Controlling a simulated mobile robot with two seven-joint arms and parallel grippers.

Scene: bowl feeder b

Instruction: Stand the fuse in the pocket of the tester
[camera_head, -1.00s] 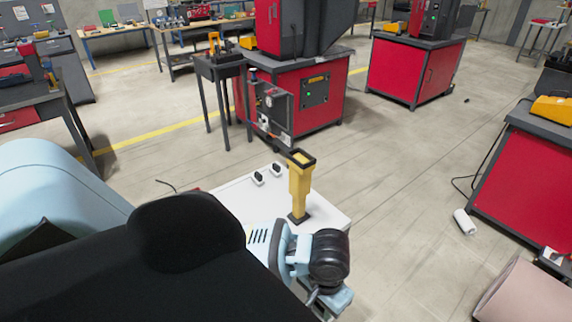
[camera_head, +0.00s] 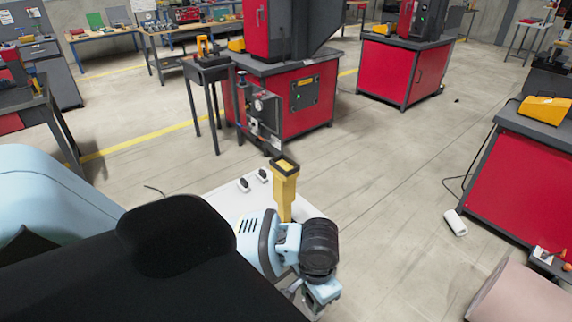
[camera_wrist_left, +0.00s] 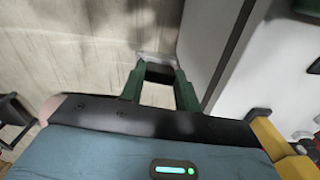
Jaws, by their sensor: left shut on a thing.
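My left gripper (camera_wrist_left: 157,75) shows in the left wrist view as two green fingers close together. A small pale grey thing, apparently the fuse (camera_wrist_left: 156,58), sits between the fingertips; most of it is hidden. In the head view my left wrist is at the bottom middle, and its fingers are hidden. Just behind it stands a yellow post (camera_head: 284,192) with a dark square rim on top; its foot is covered. I cannot tell whether this post is the tester. My right gripper is out of view.
The post stands by a white tabletop (camera_head: 222,200) with two small black-and-white fittings (camera_head: 243,185). A red cabinet (camera_head: 290,100) with a dark panel stands beyond. Another red bench (camera_head: 525,180) is at the right, with a white roll (camera_head: 455,222) on the floor. The floor between is clear.

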